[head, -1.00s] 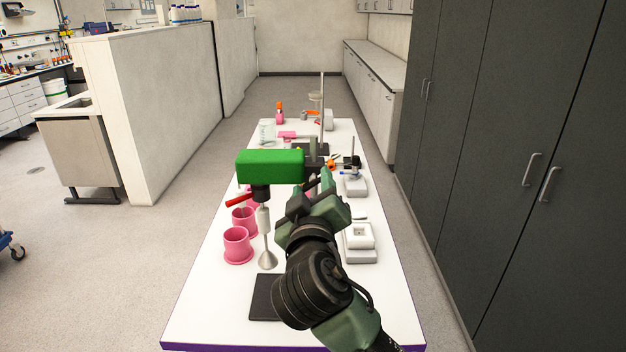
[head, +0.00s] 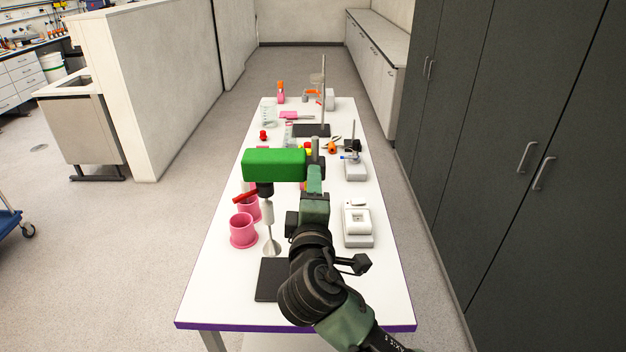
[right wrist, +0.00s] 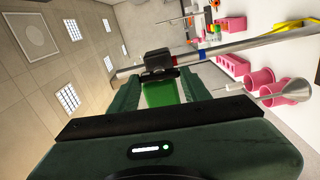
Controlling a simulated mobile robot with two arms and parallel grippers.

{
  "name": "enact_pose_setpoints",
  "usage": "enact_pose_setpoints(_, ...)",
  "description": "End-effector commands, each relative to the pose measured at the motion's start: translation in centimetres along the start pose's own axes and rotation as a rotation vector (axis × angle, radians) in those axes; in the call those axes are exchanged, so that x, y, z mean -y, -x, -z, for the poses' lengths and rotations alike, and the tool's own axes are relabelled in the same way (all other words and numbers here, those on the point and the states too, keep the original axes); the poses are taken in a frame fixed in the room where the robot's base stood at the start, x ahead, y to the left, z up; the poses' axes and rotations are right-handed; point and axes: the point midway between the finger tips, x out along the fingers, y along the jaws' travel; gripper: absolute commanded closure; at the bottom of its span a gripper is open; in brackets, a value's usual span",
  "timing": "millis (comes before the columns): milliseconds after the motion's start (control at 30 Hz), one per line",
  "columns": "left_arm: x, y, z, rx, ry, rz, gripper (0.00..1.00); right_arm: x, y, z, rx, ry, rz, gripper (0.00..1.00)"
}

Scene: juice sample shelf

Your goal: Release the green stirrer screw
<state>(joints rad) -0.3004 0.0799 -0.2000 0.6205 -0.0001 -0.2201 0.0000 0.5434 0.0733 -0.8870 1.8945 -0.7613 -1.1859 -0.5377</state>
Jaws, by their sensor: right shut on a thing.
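The green stirrer (head: 274,164) is a green box held on an upright metal rod (head: 315,150) above the table. A red lever (head: 246,196) and a stirring shaft (head: 268,218) with a flared end sit below it. My right gripper (head: 314,172) is at the rod, just right of the green box. In the right wrist view, the green box shows between my right gripper's fingers (right wrist: 157,82), with a black clamp (right wrist: 157,60) on the rod at their tips. The fingers are shut on the stirrer screw, which is mostly hidden. My left gripper is not in view.
A black stand base (head: 270,280) lies at the near end of the white table (head: 215,290). A white balance (head: 357,225) is at the right; other stands and samples fill the far end.

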Motion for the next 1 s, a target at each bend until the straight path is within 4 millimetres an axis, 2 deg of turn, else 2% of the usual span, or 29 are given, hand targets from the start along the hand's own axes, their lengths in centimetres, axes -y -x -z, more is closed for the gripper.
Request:
enact_pose_setpoints(200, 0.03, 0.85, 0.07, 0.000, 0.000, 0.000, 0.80, -0.22, 0.01, 0.07, -0.002, 0.070, -0.003, 0.93)
enact_pose_setpoints(767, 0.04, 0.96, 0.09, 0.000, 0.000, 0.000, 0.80, -0.16, 0.00, 0.04, -0.002, 0.096, -0.005, 0.93)
enact_pose_setpoints(800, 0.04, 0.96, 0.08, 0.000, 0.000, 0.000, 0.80, -0.16, 0.00, 0.04, -0.001, 0.096, -0.005, 0.42)
enact_pose_setpoints(833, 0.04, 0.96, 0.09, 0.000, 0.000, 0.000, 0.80, -0.16, 0.00, 0.03, -0.001, 0.096, -0.005, 0.33)
enact_pose_setpoints(867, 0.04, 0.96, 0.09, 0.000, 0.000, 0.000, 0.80, -0.15, 0.00, 0.03, -0.001, 0.095, -0.005, 0.31)
enact_pose_setpoints(1000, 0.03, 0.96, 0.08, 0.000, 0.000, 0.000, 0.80, -0.09, 0.00, 0.02, -0.001, 0.095, -0.003, 0.31)
